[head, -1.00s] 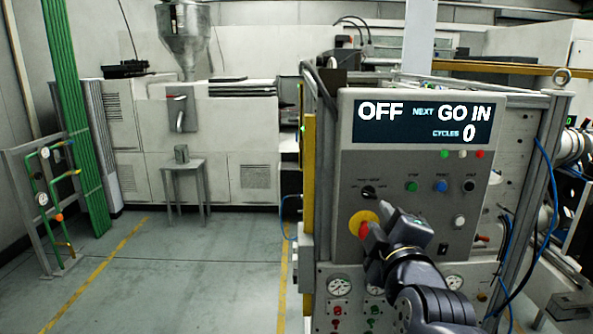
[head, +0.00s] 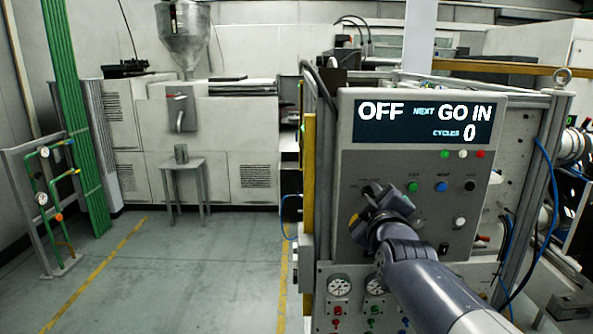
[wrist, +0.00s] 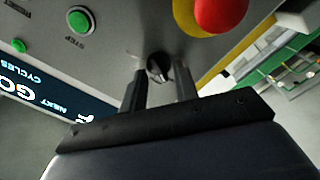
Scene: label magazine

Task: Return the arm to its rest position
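My gripper (head: 372,203) is in front of the control panel (head: 362,165), at the rotary switch and the yellow-ringed stop button. In the wrist view its two dark fingers (wrist: 158,88) stand apart, with a gap between them. The black rotary knob (wrist: 158,67) shows in that gap, just beyond or between the fingertips; I cannot tell whether they touch it. Nothing is seen held. My arm (head: 430,285) reaches up to the panel from the lower right.
The red stop button (wrist: 220,12) and green STEP button (wrist: 80,20) are close by. The display (head: 425,122) reads OFF, NEXT GO IN, CYCLES 0. Gauges (head: 340,285) sit below the panel. A small table (head: 183,164) stands left; the floor (head: 180,270) there is clear.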

